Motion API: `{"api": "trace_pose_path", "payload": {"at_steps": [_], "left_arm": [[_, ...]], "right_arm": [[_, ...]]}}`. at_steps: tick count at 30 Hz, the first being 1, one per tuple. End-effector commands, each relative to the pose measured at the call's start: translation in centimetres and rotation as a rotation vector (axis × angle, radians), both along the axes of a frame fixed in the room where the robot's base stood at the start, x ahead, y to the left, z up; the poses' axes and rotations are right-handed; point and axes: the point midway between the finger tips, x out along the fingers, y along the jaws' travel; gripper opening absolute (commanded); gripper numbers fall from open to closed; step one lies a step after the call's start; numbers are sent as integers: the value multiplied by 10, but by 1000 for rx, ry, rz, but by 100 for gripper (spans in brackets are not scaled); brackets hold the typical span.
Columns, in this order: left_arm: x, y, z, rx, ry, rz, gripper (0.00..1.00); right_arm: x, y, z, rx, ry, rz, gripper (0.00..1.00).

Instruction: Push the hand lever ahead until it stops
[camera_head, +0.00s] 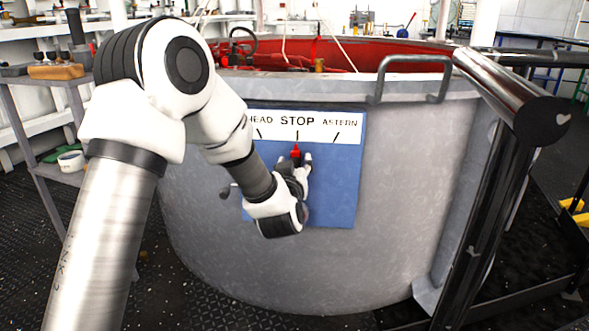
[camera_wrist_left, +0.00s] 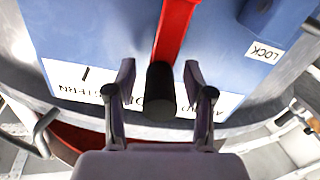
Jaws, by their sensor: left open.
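The hand lever is a red bar with a black grip (camera_wrist_left: 161,92); its red part (camera_head: 296,151) shows in the head view, pointing up at the STOP mark of the blue panel (camera_head: 340,185). The panel's white strip (camera_head: 346,127) reads AHEAD, STOP and ASTERN, with AHEAD partly hidden by my arm. My left gripper (camera_wrist_left: 159,85) is open, with one finger on each side of the black grip and small gaps showing. In the head view my left gripper (camera_head: 293,165) covers most of the lever.
The panel is on a large grey drum (camera_head: 410,190) with a metal handle (camera_head: 413,62) on its upper right. A dark knob (camera_head: 226,192) sticks out left of the panel, near my forearm. A shiny post (camera_head: 505,100) stands at right. A bench (camera_head: 30,85) stands at left.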

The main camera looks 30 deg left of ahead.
Motion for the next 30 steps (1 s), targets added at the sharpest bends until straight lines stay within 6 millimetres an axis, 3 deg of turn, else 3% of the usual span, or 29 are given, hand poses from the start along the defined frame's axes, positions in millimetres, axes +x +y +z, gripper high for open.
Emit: {"api": "trace_pose_path", "payload": {"at_steps": [5,9,10,16,24,30], "left_arm": [[0,0,0,0,1,0,53],[0,0,0,0,1,0,7],[0,0,0,0,1,0,0],[-1,3,0,-16,-7,1,0],[-17,34,-4,-194,-95,5,0],[-18,36,-5,-210,-104,4,0]], "right_arm": [[0,0,0,0,0,0,51],[0,0,0,0,0,0,51],[0,0,0,0,0,0,51],[0,0,1,0,0,0,51],[0,0,7,0,1,1,51],[0,0,6,0,1,1,51]]}}
